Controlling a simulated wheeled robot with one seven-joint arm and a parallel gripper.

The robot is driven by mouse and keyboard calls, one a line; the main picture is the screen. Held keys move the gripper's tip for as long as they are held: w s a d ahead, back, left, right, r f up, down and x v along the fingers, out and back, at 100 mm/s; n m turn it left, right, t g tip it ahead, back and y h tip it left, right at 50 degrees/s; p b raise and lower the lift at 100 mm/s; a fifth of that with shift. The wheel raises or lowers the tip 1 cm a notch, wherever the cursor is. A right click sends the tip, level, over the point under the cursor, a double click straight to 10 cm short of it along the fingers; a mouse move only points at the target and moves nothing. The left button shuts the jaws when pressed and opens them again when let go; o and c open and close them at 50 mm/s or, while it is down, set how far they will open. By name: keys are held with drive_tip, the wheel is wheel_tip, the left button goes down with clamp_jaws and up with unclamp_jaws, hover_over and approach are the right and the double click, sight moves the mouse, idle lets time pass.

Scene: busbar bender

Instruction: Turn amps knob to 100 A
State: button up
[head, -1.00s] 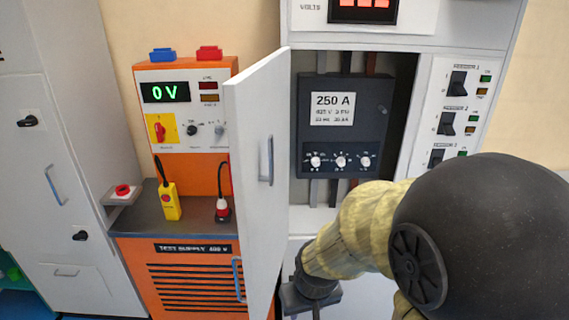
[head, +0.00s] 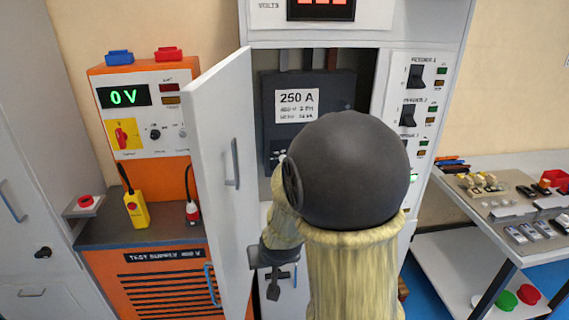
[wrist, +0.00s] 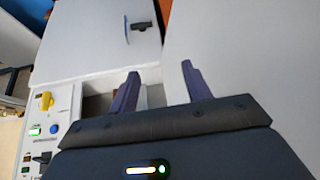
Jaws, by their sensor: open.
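The black breaker box (head: 297,107) marked 250 A sits inside the open cabinet. My arm hides most of its lower row of white dials; only its left end (head: 277,152) shows. The orange test supply (head: 165,195) to the left reads 0 V and carries a red switch on yellow (head: 123,134), a black knob (head: 155,134) and a pale knob (head: 181,132). Their small labels are unreadable, so I cannot tell which is the amps knob. My gripper (head: 273,287) hangs low in front of the cabinet. In the wrist view its fingers (wrist: 158,68) are apart and empty.
The cabinet door (head: 225,165) stands open between the test supply and the breaker. A switch column (head: 415,110) is at right. A bench (head: 510,225) with small parts stands further right. The wrist view shows a yellow knob (wrist: 45,101) and a blue button (wrist: 54,129).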

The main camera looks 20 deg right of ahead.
drive_tip(key=w+d+r+m+t+h+p, duration=0.1)
drive_tip(key=w+d+t+h, duration=0.1)
drive_tip(key=w+d+t, duration=0.3)
drive_tip(key=w+d+r+m+t+h+p, duration=0.1)
drive_tip(key=w+d+m+t+h+p, duration=0.1)
drive_tip(key=w+d+t, duration=0.4)
drive_tip(key=shift+s+d+r+x, duration=0.35)
drive_tip(key=shift+d+x, duration=0.65)
drive_tip(key=shift+x, duration=3.7)
drive_tip(key=shift+w+r, duration=0.1)
drive_tip(key=shift+w, duration=0.15)
drive_tip(key=p+x, duration=0.6)
drive_tip(key=x, duration=1.1)
drive_tip(key=shift+d, duration=0.2)
drive_tip(key=shift+r, duration=0.15)
drive_tip(key=c, duration=1)
